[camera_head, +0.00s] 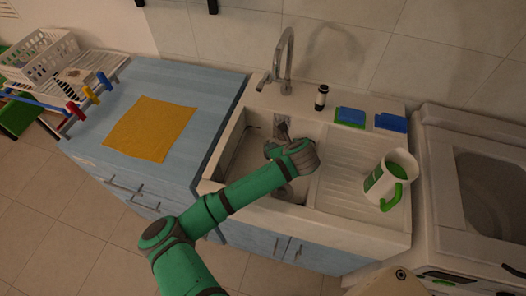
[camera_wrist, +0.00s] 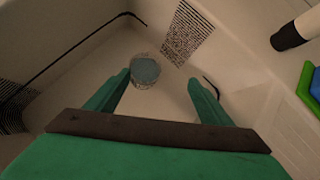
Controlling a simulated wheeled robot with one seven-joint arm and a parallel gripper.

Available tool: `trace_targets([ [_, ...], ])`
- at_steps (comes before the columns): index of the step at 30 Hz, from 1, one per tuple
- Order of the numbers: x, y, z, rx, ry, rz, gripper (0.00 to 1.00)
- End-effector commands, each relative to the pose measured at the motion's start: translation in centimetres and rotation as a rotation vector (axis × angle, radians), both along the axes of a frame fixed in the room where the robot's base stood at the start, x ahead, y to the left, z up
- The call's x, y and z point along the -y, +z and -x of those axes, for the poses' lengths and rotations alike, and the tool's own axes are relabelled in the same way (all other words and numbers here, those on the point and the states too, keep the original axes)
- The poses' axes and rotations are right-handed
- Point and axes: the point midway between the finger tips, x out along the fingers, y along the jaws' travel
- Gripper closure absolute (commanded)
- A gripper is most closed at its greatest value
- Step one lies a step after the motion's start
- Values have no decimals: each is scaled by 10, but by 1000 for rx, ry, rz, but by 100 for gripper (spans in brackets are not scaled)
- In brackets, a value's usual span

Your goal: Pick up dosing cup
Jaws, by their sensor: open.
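A small clear round cup (camera_wrist: 145,71) with a bluish inside sits on the floor of the sink basin in the wrist view; it looks like the dosing cup. My gripper (camera_wrist: 159,82) is open, with its two green fingers pointing down into the basin. The cup lies beyond the fingertips, closer to the left finger, and nothing is held between them. In the head view my arm reaches over the sink (camera_head: 233,133), and the cup is hidden there.
The basin walls surround my gripper. A faucet (camera_head: 285,62), a black-and-white bottle (camera_head: 321,97), sponges (camera_head: 390,122) and a white-green jug (camera_head: 388,181) stand around the sink.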

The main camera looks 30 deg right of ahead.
Motion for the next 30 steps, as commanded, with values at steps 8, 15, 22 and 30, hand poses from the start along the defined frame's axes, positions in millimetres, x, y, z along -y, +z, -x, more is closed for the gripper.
trace_targets([
  [8,-17,-25,-17,22,-20,-120,26],
  [15,-9,-48,-37,22,-23,-116,26],
  [22,-4,-58,-47,23,-24,-113,26],
  [30,4,-83,-71,21,-20,-113,26],
])
